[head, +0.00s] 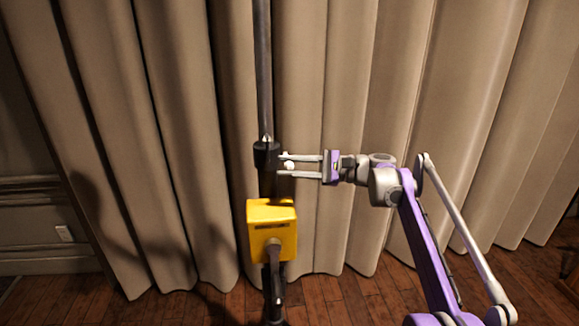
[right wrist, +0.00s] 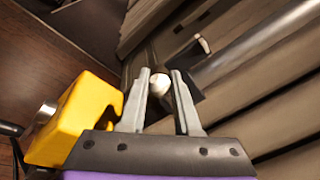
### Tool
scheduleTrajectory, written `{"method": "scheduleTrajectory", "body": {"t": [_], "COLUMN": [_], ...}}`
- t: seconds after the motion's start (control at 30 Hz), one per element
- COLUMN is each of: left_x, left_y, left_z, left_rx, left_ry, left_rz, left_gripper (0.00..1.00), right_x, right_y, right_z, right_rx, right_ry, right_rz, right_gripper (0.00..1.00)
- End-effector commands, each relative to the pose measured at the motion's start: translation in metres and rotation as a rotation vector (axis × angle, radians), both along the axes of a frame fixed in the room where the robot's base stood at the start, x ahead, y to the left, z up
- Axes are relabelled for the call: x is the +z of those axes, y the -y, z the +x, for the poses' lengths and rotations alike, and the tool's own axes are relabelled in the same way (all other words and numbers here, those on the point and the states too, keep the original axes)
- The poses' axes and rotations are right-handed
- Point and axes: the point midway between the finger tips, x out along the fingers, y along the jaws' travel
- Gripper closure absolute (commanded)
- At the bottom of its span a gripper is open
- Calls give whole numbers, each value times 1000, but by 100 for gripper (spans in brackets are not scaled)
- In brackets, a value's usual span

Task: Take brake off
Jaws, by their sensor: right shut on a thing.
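A dark metal pole (head: 264,70) stands upright in front of the curtain, with a black collar (head: 262,157) around it. A small white knob (head: 288,164) shows at the collar's right side. My right gripper (head: 283,165) reaches in from the right and is shut on the knob. In the right wrist view the white knob (right wrist: 160,84) sits between the two fingertips, partly hidden by them. My left gripper does not show.
A yellow box (head: 272,228) is mounted below the collar, close under my right gripper; it also shows in the right wrist view (right wrist: 75,122). Beige curtains (head: 345,90) hang behind. Wooden floor (head: 320,300) lies below.

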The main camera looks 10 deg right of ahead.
Motion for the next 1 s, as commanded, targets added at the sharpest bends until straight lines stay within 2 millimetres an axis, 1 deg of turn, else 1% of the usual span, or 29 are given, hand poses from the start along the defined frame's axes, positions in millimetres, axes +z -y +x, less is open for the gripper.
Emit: {"method": "scheduleTrajectory", "body": {"t": [0.17,0.27,0.7,1.0], "left_x": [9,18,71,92], "left_y": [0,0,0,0], "left_z": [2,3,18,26], "left_rx": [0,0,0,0], "left_ry": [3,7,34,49], "left_rz": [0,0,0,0], "left_gripper": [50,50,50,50], "right_x": [5,10,35,41], "right_y": [0,0,0,0], "right_z": [1,2,13,20], "right_rx": [1,0,0,-2], "right_ry": [-38,-86,-401,-560], "right_rz": [-2,-1,-1,1], "right_gripper": [100,100,100,100]}}
